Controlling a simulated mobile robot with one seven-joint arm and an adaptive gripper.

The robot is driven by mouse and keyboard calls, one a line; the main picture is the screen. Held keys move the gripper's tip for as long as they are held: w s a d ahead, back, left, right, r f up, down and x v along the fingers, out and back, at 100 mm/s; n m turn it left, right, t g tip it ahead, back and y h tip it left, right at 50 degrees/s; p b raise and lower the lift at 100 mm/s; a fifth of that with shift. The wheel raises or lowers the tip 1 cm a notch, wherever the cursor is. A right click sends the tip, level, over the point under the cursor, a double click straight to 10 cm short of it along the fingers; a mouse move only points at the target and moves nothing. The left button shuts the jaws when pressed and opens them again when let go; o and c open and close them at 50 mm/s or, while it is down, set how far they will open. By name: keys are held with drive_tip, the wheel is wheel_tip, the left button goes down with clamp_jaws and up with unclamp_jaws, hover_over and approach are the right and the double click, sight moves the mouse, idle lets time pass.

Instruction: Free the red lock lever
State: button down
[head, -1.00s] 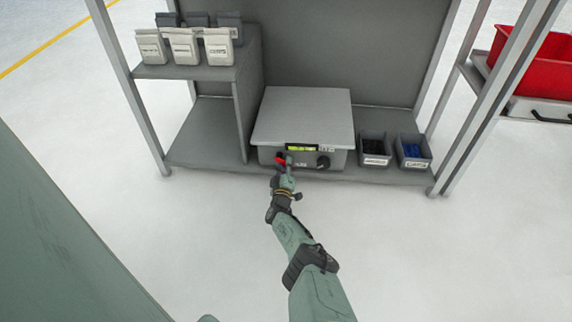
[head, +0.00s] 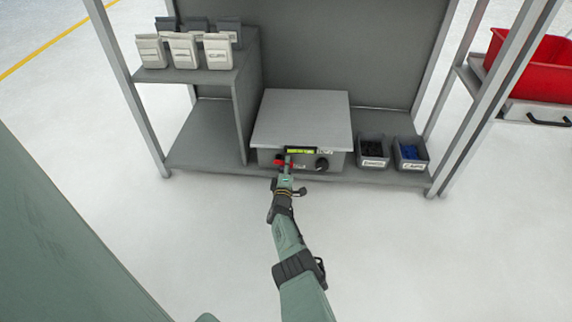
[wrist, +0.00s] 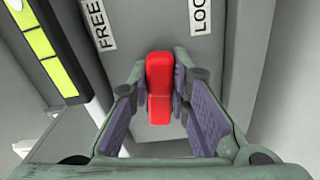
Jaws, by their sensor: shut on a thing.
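The red lock lever (wrist: 159,88) stands between the two fingers of my gripper (wrist: 158,92) in the wrist view, with a finger pad against each side. A FREE label (wrist: 97,25) is to its upper left and a LOCK label, partly cut off (wrist: 199,15), to its upper right. In the head view, my gripper (head: 285,172) is at the front face of the grey scale-like box (head: 300,120), left of its black knob (head: 322,163). Only bits of red show around the gripper there. The lever's pivot is hidden.
A yellow-green display (head: 300,151) sits above the lever. Two small bins (head: 374,162) stand right of the box on the low shelf (head: 205,145). A shelf divider (head: 240,125) rises to its left. The floor in front is clear.

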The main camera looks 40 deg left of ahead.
drive_tip(key=n, duration=0.2)
drive_tip(key=r+n+p, duration=0.1)
drive_tip(key=n, duration=0.2)
drive_tip(key=shift+r+n+p, duration=0.3)
drive_tip(key=shift+r+p, duration=0.05)
drive_tip(key=n, duration=0.3)
drive_tip(key=r+n+p, duration=0.1)
drive_tip(key=n, duration=0.1)
drive_tip(key=shift+s+a+r, duration=0.1)
drive_tip(key=shift+s+a, duration=0.2)
drive_tip(key=shift+a, duration=0.1)
drive_tip(key=c, duration=1.5)
unclamp_jaws()
drive_tip(key=shift+r, duration=0.1)
